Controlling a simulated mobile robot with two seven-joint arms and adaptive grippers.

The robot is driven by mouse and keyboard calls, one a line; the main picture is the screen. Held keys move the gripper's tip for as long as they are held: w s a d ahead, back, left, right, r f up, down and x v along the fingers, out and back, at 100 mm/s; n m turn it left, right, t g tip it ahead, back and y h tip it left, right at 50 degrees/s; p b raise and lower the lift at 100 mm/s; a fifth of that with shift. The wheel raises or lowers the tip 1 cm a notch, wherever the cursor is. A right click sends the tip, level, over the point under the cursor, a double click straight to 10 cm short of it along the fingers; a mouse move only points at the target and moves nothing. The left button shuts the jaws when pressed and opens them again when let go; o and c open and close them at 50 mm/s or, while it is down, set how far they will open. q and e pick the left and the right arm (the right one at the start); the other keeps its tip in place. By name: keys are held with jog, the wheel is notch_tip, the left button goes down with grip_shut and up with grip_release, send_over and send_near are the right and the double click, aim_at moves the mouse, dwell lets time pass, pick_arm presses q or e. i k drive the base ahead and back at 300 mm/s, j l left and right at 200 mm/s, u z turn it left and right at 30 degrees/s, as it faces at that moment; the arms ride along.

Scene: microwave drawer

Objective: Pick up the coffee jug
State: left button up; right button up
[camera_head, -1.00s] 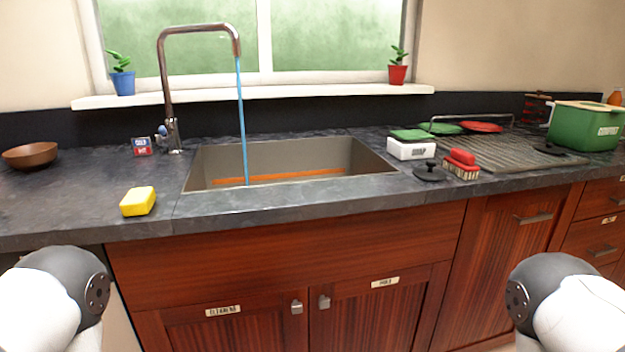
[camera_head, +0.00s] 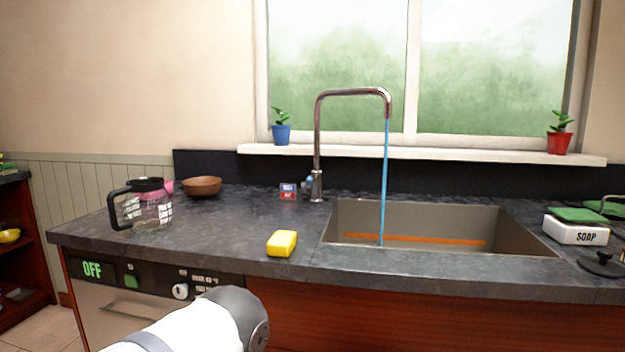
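The coffee jug (camera_head: 153,208) stands upright on the left end of the dark counter (camera_head: 215,235). It is clear glass with a black lid and a black handle that points left. An arm link of mine shows at the bottom of the view, in front of the dishwasher-like appliance and below the counter edge. No gripper fingers are in view, and nothing touches the jug.
A brown bowl (camera_head: 202,187) and a pink item (camera_head: 167,187) sit behind the jug. The appliance (camera_head: 150,300) below reads OFF. Counter space around the jug's front is clear.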

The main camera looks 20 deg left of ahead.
aim_at(147, 207)
jog(key=i+j, duration=0.1)
jog(key=j, duration=0.3)
jog(key=j+u, duration=0.15)
jog(key=j, duration=0.25)
jog(key=i+j, duration=0.15)
jog(key=j, duration=0.2)
jog(key=i+j+u, duration=0.15)
jog(key=j, duration=0.25)
jog(key=i+j, duration=0.1)
jog(key=j, duration=0.3)
jog(key=i+j+u, duration=0.15)
jog(key=j, duration=0.2)
jog(key=i+j, duration=0.1)
jog(key=j, duration=0.25)
jog(key=u, duration=0.05)
